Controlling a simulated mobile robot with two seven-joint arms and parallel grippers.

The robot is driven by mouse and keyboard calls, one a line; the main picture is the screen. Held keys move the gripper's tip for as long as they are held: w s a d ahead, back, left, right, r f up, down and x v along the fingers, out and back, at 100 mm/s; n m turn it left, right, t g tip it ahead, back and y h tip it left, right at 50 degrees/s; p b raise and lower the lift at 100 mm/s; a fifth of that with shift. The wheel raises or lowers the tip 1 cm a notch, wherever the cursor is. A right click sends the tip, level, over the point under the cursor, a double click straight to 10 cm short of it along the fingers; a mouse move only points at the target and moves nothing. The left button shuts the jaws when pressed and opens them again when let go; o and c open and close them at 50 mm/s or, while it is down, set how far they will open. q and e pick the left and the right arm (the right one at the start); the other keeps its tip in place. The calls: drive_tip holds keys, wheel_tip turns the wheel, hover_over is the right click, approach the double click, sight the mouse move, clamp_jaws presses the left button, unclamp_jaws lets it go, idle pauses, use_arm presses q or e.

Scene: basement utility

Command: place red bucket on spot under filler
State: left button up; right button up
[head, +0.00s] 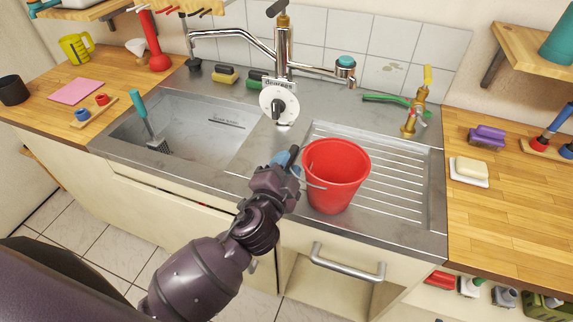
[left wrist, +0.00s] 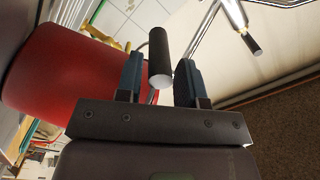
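The red bucket (head: 336,178) stands upright on the ribbed drainboard at the sink's right side. It fills the left of the left wrist view (left wrist: 60,75). My left gripper (head: 288,160) is at the bucket's left rim. In the left wrist view its two blue fingers (left wrist: 160,80) stand apart, with the bucket's dark handle grip (left wrist: 159,55) between them. A small gap shows beside the grip, so I see no firm hold. A chrome spout with a teal end (head: 345,66) hangs behind the bucket. I cannot make out a marked spot. My right gripper is not in view.
The sink basin (head: 190,125) lies left, with a teal-handled brush in it. A dial (head: 279,103) and mixer tap stand behind. A brass tap (head: 414,115) with a green hose is at the back right. The drainboard (head: 400,190) is clear right of the bucket.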

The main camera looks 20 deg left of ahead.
use_arm(q)
drive_tip(key=shift+o, duration=0.9)
drive_tip(key=shift+r, duration=0.15)
drive_tip(key=shift+r+p, duration=0.3)
drive_tip(key=shift+p, duration=0.05)
drive_tip(key=s+b, duration=0.2)
drive_tip(key=s, duration=1)
drive_tip(key=shift+a, duration=0.2)
